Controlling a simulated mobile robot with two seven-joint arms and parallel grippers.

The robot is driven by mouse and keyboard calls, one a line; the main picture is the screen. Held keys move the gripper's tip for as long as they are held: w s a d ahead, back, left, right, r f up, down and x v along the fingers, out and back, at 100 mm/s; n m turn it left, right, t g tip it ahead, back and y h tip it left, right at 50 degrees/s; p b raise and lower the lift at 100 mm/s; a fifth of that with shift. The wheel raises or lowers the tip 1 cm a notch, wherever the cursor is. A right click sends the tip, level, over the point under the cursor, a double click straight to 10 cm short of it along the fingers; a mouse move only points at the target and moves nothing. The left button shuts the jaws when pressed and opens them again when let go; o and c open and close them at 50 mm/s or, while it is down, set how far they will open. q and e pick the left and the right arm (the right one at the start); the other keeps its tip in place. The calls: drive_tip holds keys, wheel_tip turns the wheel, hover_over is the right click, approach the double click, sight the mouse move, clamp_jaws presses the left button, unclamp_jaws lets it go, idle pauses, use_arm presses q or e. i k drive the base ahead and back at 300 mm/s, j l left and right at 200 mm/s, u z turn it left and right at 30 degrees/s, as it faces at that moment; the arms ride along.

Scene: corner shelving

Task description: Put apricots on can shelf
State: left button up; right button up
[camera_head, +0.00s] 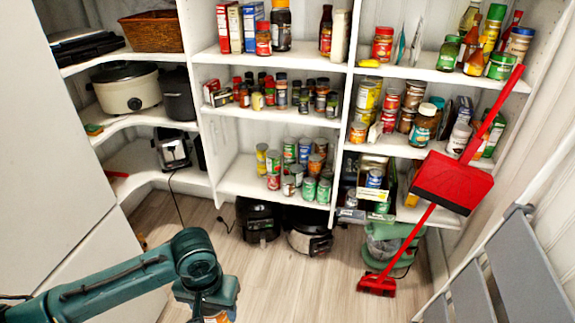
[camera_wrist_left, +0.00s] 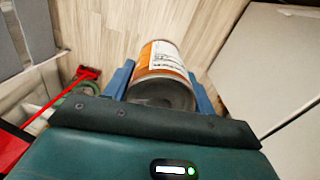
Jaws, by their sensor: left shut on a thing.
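My left gripper (camera_head: 207,300) is low in the head view, over the floor in front of the shelves. It is shut on a can with an orange and white label, probably the apricots (camera_wrist_left: 162,62); in the head view only a sliver of the can shows at the bottom edge. In the left wrist view the can sits between the two blue fingers of the left gripper (camera_wrist_left: 160,88). The can shelf (camera_head: 238,178) is the lowest middle shelf, with several cans standing at its centre and right. The left gripper is below and in front of it, apart. My right gripper is out of view.
The can shelf's left part is bare. Black appliances (camera_head: 258,220) stand on the floor under it. A red dustpan (camera_head: 450,182) and a grey step ladder (camera_head: 510,270) are at the right. A white panel (camera_head: 60,170) borders the left. Open floor lies in the middle.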

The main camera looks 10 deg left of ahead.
sight(243, 184)
drive_tip(key=i+u, duration=0.2)
drive_tip(key=i, duration=1.2)
drive_tip(key=i+j+z, duration=0.2)
drive_tip(key=i, duration=0.75)
drive_tip(key=i+j, duration=0.3)
drive_tip(key=j, duration=0.1)
